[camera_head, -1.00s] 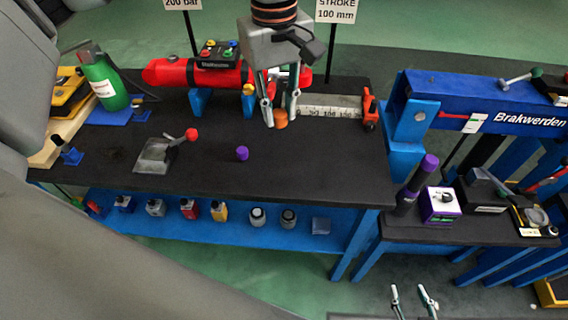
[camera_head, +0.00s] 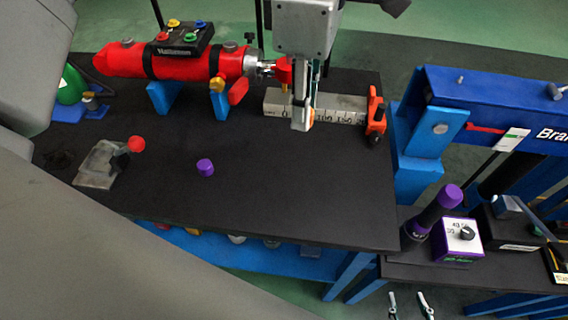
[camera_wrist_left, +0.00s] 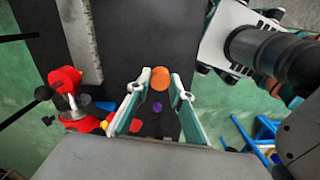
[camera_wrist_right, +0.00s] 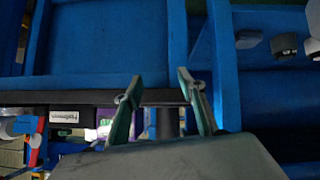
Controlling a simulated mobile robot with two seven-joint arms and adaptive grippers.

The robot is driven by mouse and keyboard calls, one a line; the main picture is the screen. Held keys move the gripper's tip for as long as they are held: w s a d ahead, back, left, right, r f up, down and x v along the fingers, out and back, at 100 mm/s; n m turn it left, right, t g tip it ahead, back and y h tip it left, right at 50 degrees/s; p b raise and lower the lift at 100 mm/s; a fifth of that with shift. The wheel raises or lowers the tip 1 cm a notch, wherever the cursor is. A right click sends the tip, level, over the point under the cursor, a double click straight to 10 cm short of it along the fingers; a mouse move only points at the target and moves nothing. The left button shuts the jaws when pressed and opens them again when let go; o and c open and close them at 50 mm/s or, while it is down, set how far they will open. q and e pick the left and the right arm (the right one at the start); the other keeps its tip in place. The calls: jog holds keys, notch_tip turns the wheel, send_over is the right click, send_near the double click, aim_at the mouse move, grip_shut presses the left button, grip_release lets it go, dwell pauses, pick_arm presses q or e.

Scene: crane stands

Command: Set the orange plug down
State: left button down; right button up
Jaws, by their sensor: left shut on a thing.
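My left gripper (camera_head: 307,118) is over the black bench top, in front of the grey scale block. It is shut on the orange plug (camera_head: 312,116), which is mostly hidden behind a finger in the head view. In the left wrist view the orange plug (camera_wrist_left: 159,78) sits between the fingertips of my left gripper (camera_wrist_left: 160,84). I cannot tell whether the plug touches the bench. My right gripper (camera_head: 409,305) is at the bottom edge of the head view, apart from the bench. In the right wrist view (camera_wrist_right: 152,87) its fingers are apart and empty.
A purple plug (camera_head: 205,167) stands on the black bench (camera_head: 270,205), with clear surface around it. A red cylinder (camera_head: 180,62) lies behind, beside the grey scale block (camera_head: 345,108). A red-knobbed lever (camera_head: 105,162) is at left. A blue frame (camera_head: 430,140) stands at right.

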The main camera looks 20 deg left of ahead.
pick_arm(q)
notch_tip(320, 180, down, 13)
jog(key=shift+f+b, duration=0.1)
jog(key=shift+b, duration=0.8)
jog(key=shift+f, duration=0.25)
notch_tip(320, 180, down, 4)
jog(key=shift+s+r+b, duration=0.1)
jog(key=shift+r+b, duration=0.15)
jog(key=shift+b, duration=0.1)
jog(key=shift+f, duration=0.25)
jog(key=shift+r, duration=0.15)
jog(key=c, duration=1.9)
grip_release()
jog(key=shift+f, duration=0.2)
jog(key=shift+o, duration=0.6)
pick_arm(e)
jog(key=shift+w+a+f, duration=0.15)
jog(key=shift+w+f, duration=0.1)
jog(key=shift+w, duration=0.15)
